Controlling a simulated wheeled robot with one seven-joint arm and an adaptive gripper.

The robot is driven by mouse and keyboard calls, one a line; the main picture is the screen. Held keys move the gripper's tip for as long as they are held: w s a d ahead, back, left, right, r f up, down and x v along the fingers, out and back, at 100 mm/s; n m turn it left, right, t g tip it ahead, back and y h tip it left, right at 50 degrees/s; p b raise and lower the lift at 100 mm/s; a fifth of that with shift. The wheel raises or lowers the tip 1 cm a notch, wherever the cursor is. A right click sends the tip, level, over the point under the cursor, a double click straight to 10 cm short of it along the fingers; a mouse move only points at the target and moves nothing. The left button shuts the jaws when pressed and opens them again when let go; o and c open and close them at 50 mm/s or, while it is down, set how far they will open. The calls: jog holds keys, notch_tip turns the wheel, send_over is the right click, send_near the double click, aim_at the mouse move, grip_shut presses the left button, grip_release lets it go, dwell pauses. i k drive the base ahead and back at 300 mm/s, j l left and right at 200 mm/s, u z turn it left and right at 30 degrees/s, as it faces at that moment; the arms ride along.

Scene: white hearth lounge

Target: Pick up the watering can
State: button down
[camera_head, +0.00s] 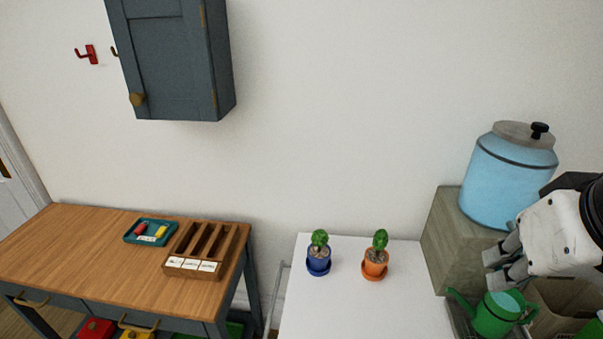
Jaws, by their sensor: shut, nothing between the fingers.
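The green watering can (492,317) stands at the lower right, on a grey tray-like surface (462,322) beside the white table. Its spout points up and left, and a handle shows on its right. The bottom of the picture cuts off its lower part. My gripper (496,270) is just above the can, coming in from the right edge. Its fingers point left and are shut with nothing held. The fingers overlap the area above the can's top; whether they touch it I cannot tell.
A blue lidded dispenser (505,180) stands on a wooden block (454,242) close behind my gripper. A beige box (560,300) is right of the can. Two potted cacti, blue (318,260) and orange (375,265), stand on the white table (345,305). A wooden desk (95,255) is left.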

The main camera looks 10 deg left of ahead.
aim_at(496, 315)
jog(key=u, duration=0.5)
jog(key=z, duration=1.3)
